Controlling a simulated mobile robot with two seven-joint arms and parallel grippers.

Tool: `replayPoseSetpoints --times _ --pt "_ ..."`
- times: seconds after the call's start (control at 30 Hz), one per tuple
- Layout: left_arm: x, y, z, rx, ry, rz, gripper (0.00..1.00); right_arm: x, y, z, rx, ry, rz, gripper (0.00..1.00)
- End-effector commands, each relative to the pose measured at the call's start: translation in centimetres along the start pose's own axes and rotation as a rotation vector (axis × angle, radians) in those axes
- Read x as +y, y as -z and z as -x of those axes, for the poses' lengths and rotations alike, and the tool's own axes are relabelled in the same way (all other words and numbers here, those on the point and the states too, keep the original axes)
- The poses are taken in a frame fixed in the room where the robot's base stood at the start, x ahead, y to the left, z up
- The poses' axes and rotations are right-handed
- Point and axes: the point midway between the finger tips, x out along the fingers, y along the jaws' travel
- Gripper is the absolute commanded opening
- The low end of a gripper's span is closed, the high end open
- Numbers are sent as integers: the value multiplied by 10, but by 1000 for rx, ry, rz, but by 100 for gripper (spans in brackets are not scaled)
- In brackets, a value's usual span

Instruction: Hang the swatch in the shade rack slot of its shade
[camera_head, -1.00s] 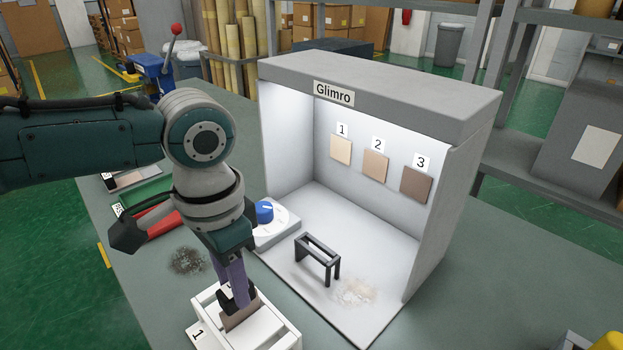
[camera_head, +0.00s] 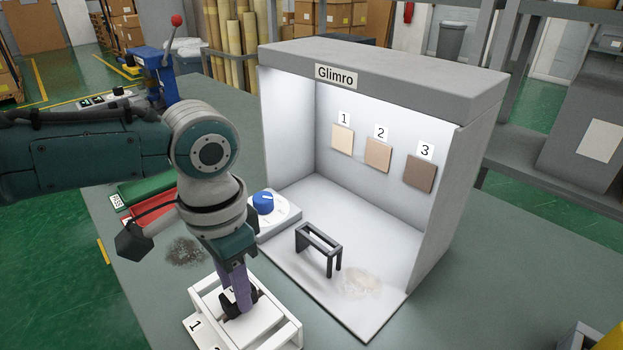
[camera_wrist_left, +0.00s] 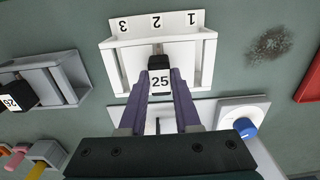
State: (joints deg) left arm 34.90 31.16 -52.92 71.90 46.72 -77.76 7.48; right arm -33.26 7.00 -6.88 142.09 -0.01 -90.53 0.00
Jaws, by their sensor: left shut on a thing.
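The white shade rack (camera_head: 292,326) stands at the front of the table; its 1, 2, 3 labels show upside down in the left wrist view (camera_wrist_left: 207,62). My left gripper (camera_head: 238,304) points down into the rack. Its purple fingers (camera_wrist_left: 160,88) are shut on the swatch's black holder (camera_wrist_left: 158,62), which carries a white label reading 25. In the left wrist view the holder lines up with the middle label, 2. The swatch's coloured panel is mostly hidden below the holder and inside the rack. I cannot tell whether it is seated. My right gripper is out of view.
The grey Glimro light booth (camera_head: 385,85) stands right of the rack, with sample squares 1, 2 and 3 on its back wall and a small dark stand (camera_head: 318,244) inside. A blue dial (camera_head: 264,203) is close behind my gripper. A grey tray (camera_wrist_left: 45,80) lies beside the rack.

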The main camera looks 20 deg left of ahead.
Motion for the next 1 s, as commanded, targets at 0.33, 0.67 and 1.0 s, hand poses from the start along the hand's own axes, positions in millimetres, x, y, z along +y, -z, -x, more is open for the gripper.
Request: replayPoseSetpoints --times 0.33,0.67,1.0 --pt "0 0 0 0 0 0 56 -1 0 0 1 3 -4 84" --pt "0 0 1 0 0 0 66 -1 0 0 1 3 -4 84" --pt "0 0 52 4 0 -2 66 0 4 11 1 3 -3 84"
